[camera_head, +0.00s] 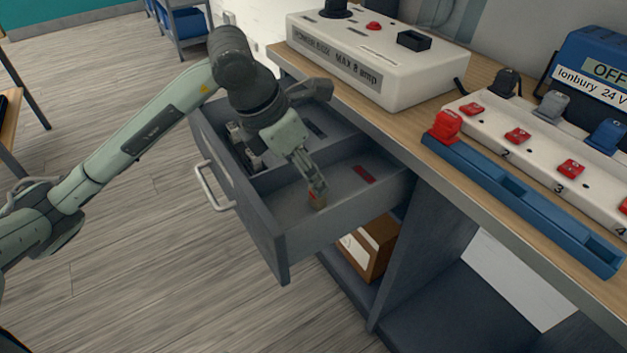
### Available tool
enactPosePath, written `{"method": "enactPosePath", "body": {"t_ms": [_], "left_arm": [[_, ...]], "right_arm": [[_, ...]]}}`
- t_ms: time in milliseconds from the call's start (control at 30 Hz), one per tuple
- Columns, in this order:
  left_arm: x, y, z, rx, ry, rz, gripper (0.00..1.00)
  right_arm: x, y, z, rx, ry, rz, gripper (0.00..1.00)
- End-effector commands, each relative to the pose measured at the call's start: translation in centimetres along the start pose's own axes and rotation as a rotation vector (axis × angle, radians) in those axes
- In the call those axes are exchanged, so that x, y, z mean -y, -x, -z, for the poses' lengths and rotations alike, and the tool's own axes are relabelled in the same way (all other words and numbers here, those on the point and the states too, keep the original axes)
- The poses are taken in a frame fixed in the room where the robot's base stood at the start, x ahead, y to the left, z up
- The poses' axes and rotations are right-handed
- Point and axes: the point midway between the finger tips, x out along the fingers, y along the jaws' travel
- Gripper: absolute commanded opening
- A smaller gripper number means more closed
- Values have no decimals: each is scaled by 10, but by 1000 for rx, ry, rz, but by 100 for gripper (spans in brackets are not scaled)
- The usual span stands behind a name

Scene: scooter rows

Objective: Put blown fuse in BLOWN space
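My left gripper (316,190) reaches down into the open grey drawer (278,240). Its fingers are closed around a small orange-brown piece (318,201), which looks like the blown fuse. The piece is low in the drawer's near-right compartment; I cannot tell whether it touches the floor. A red label (363,174) is on that compartment, its text too small to read. A divider (310,160) separates it from the far compartment, which has a dark label (316,128). My forearm hides part of the drawer. My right gripper is out of view.
On the bench stand a white tester box (375,60) marked MAX 8 amp, a white numbered strip (540,155) with red switches, a blue tray (520,200) with a red piece (446,125) at its left end, and a blue OFF unit (590,75). A cardboard box (370,250) sits below.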

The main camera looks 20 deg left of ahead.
Motion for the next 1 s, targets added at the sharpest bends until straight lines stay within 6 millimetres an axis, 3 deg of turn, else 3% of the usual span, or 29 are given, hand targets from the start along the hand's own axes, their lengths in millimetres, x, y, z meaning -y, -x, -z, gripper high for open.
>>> {"method": "enactPosePath", "body": {"t_ms": [100,300,500,733,1000], "left_arm": [[-1,29,-1,4,-2,-4,51],[0,61,-1,2,-1,-3,51],[0,73,0,0,0,0,51],[0,73,0,-1,0,0,51],[2,71,1,7,7,23,83]], "right_arm": [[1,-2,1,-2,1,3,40],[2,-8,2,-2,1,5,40],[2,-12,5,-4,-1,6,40],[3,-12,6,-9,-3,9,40],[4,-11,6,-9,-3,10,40]]}}
